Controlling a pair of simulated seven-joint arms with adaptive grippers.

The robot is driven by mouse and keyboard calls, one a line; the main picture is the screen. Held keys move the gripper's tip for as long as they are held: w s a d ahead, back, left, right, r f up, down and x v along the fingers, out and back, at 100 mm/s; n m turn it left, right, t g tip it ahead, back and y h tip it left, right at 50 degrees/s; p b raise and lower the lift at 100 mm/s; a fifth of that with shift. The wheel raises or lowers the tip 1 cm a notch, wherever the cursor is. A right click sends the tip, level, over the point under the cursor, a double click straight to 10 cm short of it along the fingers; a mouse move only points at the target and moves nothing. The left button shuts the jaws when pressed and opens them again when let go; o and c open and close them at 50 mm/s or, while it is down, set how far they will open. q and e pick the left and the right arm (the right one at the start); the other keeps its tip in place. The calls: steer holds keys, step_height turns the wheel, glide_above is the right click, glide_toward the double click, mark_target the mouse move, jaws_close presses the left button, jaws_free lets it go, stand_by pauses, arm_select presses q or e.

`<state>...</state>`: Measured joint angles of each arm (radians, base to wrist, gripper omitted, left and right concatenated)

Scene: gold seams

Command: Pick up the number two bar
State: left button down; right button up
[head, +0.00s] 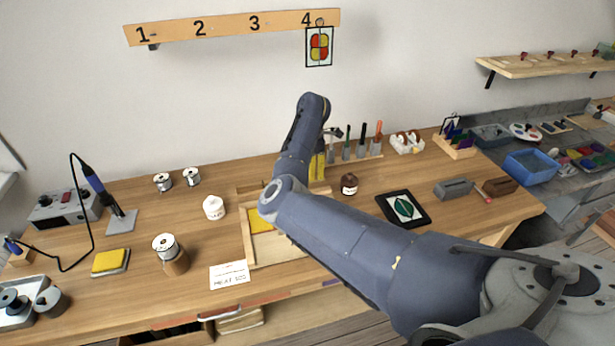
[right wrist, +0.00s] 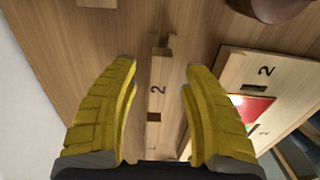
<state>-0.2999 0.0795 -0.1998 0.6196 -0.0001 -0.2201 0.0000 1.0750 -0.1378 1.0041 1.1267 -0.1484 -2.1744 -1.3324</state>
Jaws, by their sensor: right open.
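The number two bar (right wrist: 158,95) is a narrow wooden bar marked "2" in the right wrist view. It lies on the wooden bench top between the fingers of my right gripper (right wrist: 160,85). The yellow fingers are open, one on each side, with a visible gap to the bar. In the head view my right gripper (head: 318,166) points down at the back of the bench, partly behind my own arm. I cannot make out the bar there. My left gripper is not in view.
A wooden frame (right wrist: 232,68) with its own "2" mark and a red piece lies right of the bar. In the head view, a tool rack (head: 362,156), brown jar (head: 349,184) and tablet-like panel (head: 403,208) stand near the gripper. A numbered rail (head: 230,25) hangs on the wall.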

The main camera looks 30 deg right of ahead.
steer(key=shift+f, duration=1.1)
steer(key=shift+c, duration=0.4)
jaws_close()
